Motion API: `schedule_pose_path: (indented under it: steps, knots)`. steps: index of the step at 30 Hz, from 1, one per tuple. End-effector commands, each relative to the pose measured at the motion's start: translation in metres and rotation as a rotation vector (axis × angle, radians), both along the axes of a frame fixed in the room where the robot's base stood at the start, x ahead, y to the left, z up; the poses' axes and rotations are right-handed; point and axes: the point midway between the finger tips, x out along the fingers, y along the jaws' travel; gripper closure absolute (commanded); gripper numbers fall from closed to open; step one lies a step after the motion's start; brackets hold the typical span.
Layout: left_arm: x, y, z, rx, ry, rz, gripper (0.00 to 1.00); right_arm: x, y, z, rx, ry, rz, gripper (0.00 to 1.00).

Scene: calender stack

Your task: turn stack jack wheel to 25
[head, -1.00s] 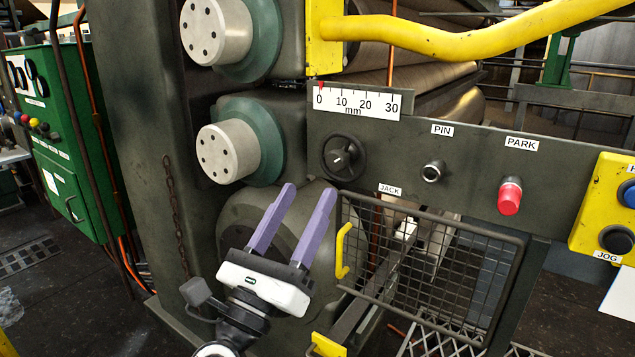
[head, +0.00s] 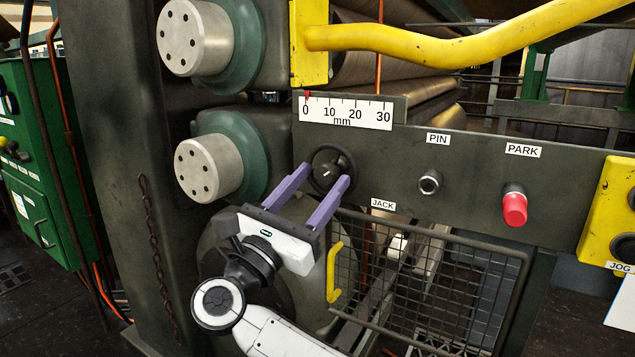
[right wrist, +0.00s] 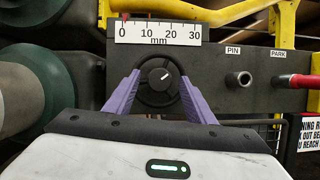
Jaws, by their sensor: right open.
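The black jack wheel (head: 333,170) is on the dark panel, left of the JACK label (head: 383,204). In the right wrist view the wheel (right wrist: 159,98) has a white mark on its hub pointing up and right. The mm scale (head: 345,111) above it has a red pointer (head: 307,95) at about 0. My right gripper (head: 325,176) is open, its purple fingers on either side of the wheel. In the right wrist view the fingers (right wrist: 159,84) flank the wheel rim left and right; I cannot tell whether they touch it. My left gripper is not in view.
A yellow bar (head: 440,45) runs above the scale. A wire mesh guard (head: 440,275) with a yellow handle (head: 333,272) is below the panel. The PIN knob (head: 430,182) and red PARK knob (head: 515,207) are to the right. Roller ends (head: 208,168) stand at left.

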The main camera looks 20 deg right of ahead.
Motion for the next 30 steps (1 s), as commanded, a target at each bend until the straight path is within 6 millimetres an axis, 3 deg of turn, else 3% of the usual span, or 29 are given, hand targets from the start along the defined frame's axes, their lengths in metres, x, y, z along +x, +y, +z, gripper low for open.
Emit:
schedule_pose_path:
  steps: [8, 16, 30]
  knots:
    - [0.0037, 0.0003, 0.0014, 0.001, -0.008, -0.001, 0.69, 0.0014, -0.0016, 0.0007, 0.0, 0.001, 0.001, 0.5]
    - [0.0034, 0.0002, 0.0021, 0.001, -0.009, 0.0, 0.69, 0.0012, -0.0014, 0.0006, -0.001, 0.001, 0.0, 0.92]
    - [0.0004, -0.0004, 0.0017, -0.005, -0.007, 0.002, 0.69, -0.0002, -0.0018, -0.0028, -0.067, 0.101, 0.001, 0.91]
